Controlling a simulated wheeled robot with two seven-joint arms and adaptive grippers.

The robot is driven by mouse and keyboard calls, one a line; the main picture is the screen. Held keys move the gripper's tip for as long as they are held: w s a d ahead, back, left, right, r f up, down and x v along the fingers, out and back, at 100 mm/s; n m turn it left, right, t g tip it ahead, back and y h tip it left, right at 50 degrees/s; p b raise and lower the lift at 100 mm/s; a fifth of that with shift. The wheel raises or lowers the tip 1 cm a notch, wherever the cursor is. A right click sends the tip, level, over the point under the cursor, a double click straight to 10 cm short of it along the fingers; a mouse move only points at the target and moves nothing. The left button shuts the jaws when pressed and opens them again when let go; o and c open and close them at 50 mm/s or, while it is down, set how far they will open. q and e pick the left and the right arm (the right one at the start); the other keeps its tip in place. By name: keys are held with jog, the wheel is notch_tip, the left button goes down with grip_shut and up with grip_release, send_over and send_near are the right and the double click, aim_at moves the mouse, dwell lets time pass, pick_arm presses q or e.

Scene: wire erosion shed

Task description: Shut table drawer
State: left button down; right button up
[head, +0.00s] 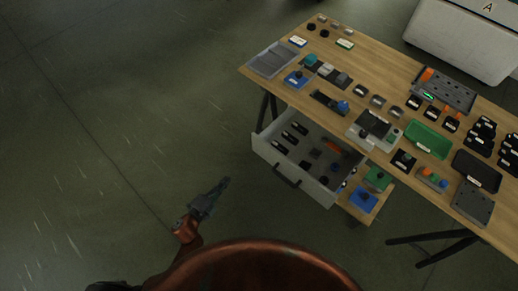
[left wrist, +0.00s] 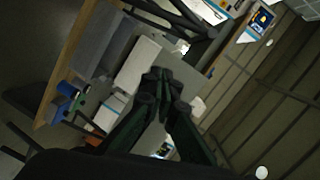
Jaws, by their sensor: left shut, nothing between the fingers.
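The table drawer (head: 262,150) is a light grey box pulled out from under the wooden table (head: 375,62). It stands open, with several dark items and an orange-handled tool inside. Its front carries a dark bar handle (head: 286,176). My left gripper (head: 226,182) is shut and empty, over the floor to the left of the drawer front and apart from it. In the left wrist view the shut fingers (left wrist: 158,78) show at the middle, with pale box-like surfaces behind them that I cannot name surely. My right gripper is not in view.
Trays, small parts and a green tray (head: 428,139) cover the tabletop. A low wooden board (head: 351,213) with a green and a blue block is right of the drawer. Dark table legs reach the floor. A white cabinet (head: 466,38) stands at the back right. Floor at left is clear.

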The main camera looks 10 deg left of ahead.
pick_arm(q)
jog(key=d+r+m+h, duration=0.4)
jog(key=d+r+m, duration=0.1)
jog(key=r, duration=0.5)
jog(key=b, duration=0.2)
send_near(264, 144)
jog(key=d, duration=0.1)
jog(key=x, duration=0.4)
jog(key=shift+w+f, duration=0.1)
jog(key=shift+w, duration=0.35)
jog(key=shift+b+x, duration=0.3)
jog(key=shift+x, duration=0.5)
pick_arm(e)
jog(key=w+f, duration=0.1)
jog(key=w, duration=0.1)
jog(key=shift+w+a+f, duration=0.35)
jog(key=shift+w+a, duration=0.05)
